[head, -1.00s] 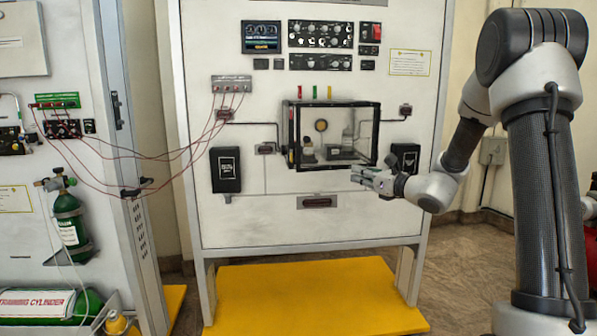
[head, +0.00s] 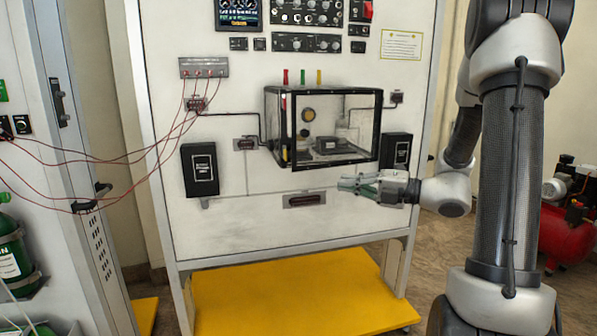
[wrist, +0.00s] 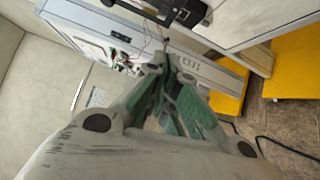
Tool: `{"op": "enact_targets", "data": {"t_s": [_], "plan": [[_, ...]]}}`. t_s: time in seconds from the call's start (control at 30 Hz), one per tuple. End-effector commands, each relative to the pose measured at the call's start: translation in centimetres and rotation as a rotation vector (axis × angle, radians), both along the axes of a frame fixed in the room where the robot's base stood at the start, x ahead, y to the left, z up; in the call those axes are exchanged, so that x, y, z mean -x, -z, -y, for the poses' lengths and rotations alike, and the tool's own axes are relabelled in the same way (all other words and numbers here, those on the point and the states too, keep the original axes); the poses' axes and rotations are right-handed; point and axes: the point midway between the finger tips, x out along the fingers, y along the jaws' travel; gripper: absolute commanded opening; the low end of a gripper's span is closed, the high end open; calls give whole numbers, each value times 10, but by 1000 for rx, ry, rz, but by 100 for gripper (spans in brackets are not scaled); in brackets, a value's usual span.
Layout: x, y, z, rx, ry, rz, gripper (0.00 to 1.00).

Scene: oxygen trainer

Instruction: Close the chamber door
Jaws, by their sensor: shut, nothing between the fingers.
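The chamber (head: 275,110) is a clear box with a black frame on the white panel in the head view. A black-framed clear front panel, the chamber door (head: 350,118), shows on its near side. I cannot tell whether a gap stands between the door and the box. My gripper (head: 345,186), with green fingers, is shut and empty. It appears just below the lower right part of the chamber, with no visible contact. In the wrist view the green fingers (wrist: 172,75) come together; the chamber door cannot be made out there.
Black boxes flank the chamber on the left (head: 200,170) and right (head: 396,151). A dark handle (head: 305,200) sits below it. Red cables (head: 150,158) hang at left. A yellow platform (head: 285,295) lies under the panel, and a red compressor (head: 565,235) stands at right.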

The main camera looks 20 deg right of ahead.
Motion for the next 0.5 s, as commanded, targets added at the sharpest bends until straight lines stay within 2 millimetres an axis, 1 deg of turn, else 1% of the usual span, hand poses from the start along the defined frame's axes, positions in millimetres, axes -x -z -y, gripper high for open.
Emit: {"op": "enact_targets", "data": {"t_s": [0.1, 0.27, 0.37, 0.5], "plan": [[2, -2, -2, -64, -11, -67, 0], [-2, -3, -7, -95, -12, -102, 0], [-9, -3, -17, -94, -14, -103, 0], [-26, -3, -40, -94, -16, -102, 0]]}}
